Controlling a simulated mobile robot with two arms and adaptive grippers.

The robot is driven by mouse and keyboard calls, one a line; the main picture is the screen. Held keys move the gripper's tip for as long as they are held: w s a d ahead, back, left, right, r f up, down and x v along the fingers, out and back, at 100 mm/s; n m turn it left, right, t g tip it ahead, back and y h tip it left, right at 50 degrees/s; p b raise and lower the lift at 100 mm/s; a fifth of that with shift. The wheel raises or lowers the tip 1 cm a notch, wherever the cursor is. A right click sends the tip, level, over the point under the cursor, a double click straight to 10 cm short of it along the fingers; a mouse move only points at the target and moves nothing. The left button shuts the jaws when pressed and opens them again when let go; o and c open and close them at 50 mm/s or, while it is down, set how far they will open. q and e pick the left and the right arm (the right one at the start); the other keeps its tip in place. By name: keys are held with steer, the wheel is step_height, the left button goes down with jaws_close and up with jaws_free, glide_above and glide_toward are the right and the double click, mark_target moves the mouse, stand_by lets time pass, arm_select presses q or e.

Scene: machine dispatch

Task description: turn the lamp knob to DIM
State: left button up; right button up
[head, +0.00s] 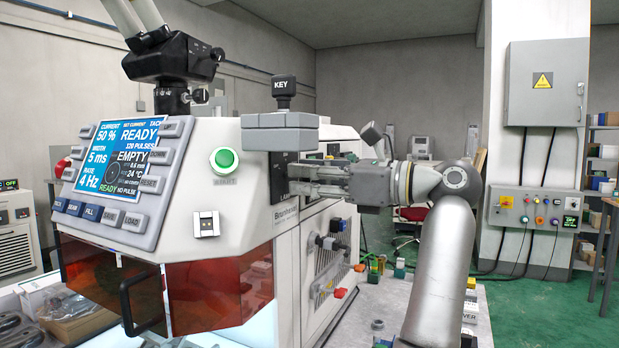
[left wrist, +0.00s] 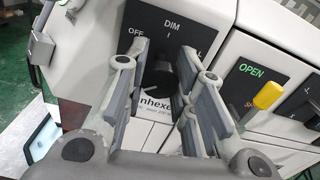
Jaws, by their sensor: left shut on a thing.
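The lamp knob (left wrist: 160,80) is a dark round knob on a black plate (left wrist: 185,22) marked OFF at left and DIM at top, seen in the left wrist view. My left gripper (left wrist: 163,72) is shut on the knob, with one finger on each side. In the head view the left gripper (head: 305,180) reaches from the right to the black plate (head: 279,180) on the machine's side, and the knob is hidden there. I cannot tell which mark the knob points to. My right gripper is not in view.
A second plate marked OPEN with a yellow lever (left wrist: 267,95) sits right of the knob. The machine's front has a screen (head: 118,155), a green START button (head: 224,159) and a red window (head: 220,290). A KEY block (head: 284,86) stands above the plate.

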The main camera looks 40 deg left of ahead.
arm_select(q)
steer(key=n, duration=0.6)
steer(key=shift+n, duration=0.4)
steer(key=shift+n+b, duration=0.4)
steer(key=shift+n, duration=1.2)
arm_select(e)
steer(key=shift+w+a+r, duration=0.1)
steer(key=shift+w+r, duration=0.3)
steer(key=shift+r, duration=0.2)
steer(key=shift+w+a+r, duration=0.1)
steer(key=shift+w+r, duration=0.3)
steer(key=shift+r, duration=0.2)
arm_select(q)
steer(key=shift+w+n, duration=0.1)
steer(key=shift+n, duration=0.2)
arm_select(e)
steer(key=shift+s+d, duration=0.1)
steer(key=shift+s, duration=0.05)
arm_select(q)
steer(key=o, duration=0.9)
steer(key=shift+o, duration=0.8)
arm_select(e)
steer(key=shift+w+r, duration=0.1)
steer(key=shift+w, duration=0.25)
